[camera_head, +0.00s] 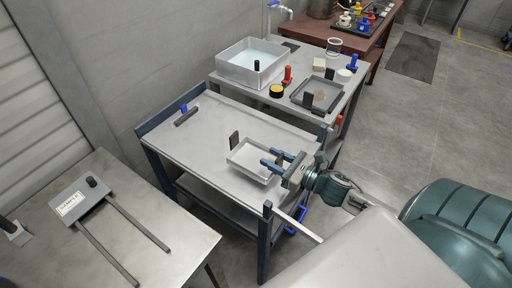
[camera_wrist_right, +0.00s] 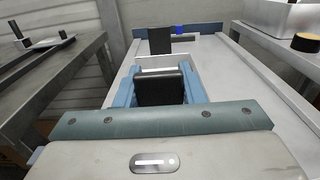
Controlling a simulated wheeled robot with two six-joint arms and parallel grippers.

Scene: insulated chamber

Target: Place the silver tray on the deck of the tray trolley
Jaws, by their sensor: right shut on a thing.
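The silver tray (camera_head: 253,173) is a shallow rectangular pan with an upright dark handle block at each end. It is over the front right part of the deck of the tray trolley (camera_head: 205,137); whether it touches the deck I cannot tell. My right gripper (camera_head: 275,158) reaches in from the right and is shut on the tray's near handle. In the right wrist view the blue fingers (camera_wrist_right: 160,90) close around this black handle, with the tray (camera_wrist_right: 165,62) and its far handle beyond. My left gripper is not in view.
The trolley has raised blue ends and a small blue-and-grey item (camera_head: 185,113) on its far left deck. A table behind holds a water basin (camera_head: 251,79), a dark tray (camera_head: 302,105) and bottles. A left table (camera_head: 130,235) carries a labelled plate with two rails. Mid-deck is bare.

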